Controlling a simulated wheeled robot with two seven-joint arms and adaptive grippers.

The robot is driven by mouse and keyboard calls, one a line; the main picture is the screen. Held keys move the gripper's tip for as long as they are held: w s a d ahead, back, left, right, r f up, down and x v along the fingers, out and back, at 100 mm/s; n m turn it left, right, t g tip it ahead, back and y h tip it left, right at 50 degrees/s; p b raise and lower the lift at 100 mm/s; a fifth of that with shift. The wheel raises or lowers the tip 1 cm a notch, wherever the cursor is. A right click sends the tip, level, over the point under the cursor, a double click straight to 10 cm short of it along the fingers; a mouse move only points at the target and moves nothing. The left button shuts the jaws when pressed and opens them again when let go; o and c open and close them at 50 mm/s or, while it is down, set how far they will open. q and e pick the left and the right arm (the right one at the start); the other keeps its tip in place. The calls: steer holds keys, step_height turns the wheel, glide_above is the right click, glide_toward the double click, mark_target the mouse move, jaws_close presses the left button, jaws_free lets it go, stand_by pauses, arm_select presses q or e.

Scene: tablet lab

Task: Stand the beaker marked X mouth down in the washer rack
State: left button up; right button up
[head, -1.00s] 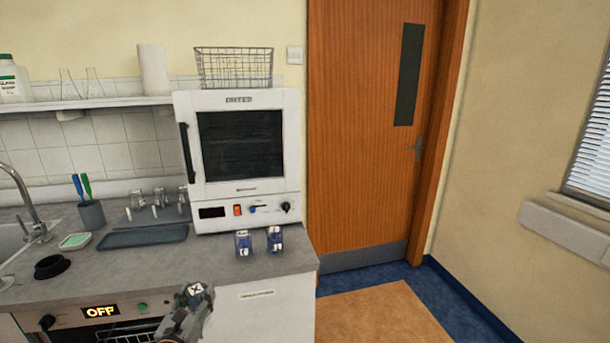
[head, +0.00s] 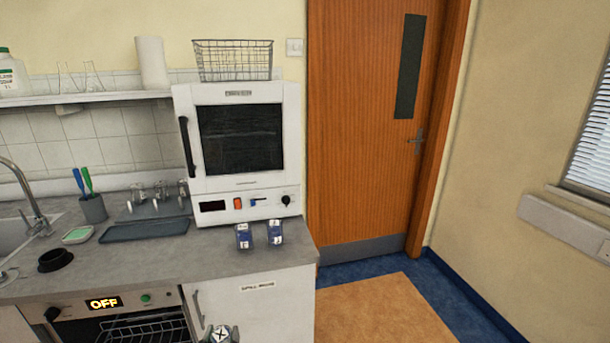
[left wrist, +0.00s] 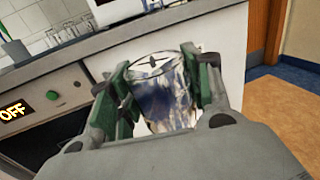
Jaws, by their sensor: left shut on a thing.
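My left gripper (head: 221,337) is at the bottom edge of the head view, mostly cut off. It is shut on a clear glass beaker (left wrist: 165,98), which fills the space between the green-padded fingers in the left wrist view. A white patch with a dark X-like mark shows at the gripper in the head view. I cannot tell which end of the beaker is its mouth. The washer rack (head: 150,329) shows as dark wire inside the washer (head: 70,327) under the counter, left of the gripper. My right gripper is not in view.
The washer's display (head: 104,303) reads OFF. A white cabinet door (head: 265,305) is right of the washer. The grey counter (head: 200,262) holds two small blue-labelled containers (head: 258,235), a dark tray (head: 145,229) and an oven (head: 242,150). Open floor lies to the right.

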arm_select(q)
steer(key=shift+s+f, duration=0.25)
steer(key=shift+f, duration=0.05)
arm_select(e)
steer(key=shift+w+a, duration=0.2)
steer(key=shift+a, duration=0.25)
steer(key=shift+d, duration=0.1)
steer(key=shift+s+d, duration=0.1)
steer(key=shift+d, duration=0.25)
